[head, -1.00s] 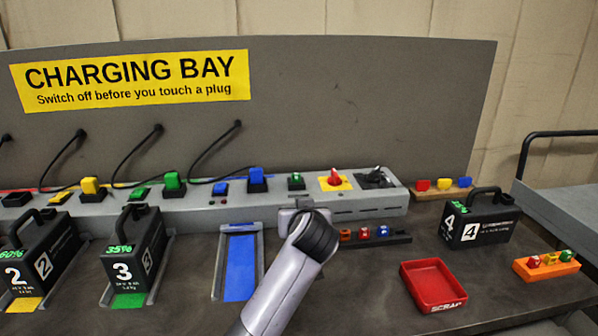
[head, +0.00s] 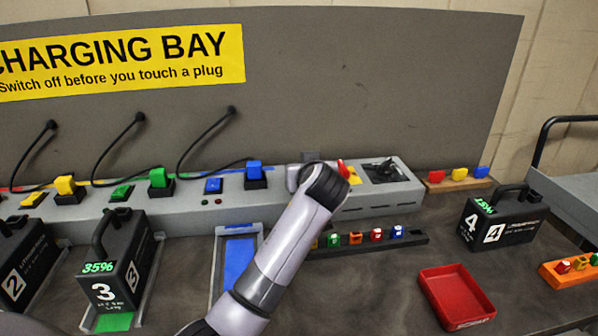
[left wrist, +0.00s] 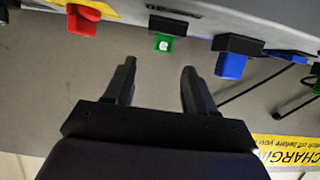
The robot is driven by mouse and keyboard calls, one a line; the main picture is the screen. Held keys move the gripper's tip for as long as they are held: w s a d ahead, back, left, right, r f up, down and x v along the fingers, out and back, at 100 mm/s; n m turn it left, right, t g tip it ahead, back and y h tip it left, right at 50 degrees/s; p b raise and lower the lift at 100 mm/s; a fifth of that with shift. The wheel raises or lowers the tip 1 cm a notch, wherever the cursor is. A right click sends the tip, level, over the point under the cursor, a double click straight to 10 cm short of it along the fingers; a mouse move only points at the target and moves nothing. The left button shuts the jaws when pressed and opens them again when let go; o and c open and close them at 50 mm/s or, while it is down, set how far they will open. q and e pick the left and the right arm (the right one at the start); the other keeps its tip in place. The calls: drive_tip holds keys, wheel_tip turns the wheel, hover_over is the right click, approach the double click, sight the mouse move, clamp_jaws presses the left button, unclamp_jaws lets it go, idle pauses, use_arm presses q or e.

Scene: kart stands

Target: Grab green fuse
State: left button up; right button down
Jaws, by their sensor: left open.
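A small green fuse (left wrist: 163,43) with a pale mark sits in a black holder on the charging console, seen in the left wrist view. In the head view my left arm hides it. My left gripper (left wrist: 158,68) is open and empty, its two fingers pointing toward the console, with the green fuse just beyond and between the fingertips, apart from them. In the head view the gripper is mostly hidden behind my wrist. Another green fuse (head: 333,240) stands in the black rack on the bench. My right gripper is not in view.
A red switch (left wrist: 81,18) on a yellow plate and a blue plug (left wrist: 231,62) flank the green fuse. Cables hang from the back panel. A red scrap tray (head: 457,297), black battery 4 (head: 500,217) and an orange fuse block (head: 570,273) are at right.

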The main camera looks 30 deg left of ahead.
use_arm(q)
drive_tip(key=shift+p+x, duration=0.35)
drive_tip(key=shift+x, duration=2.3)
drive_tip(key=shift+s+f, duration=0.15)
drive_tip(key=shift+f, duration=0.05)
clamp_jaws()
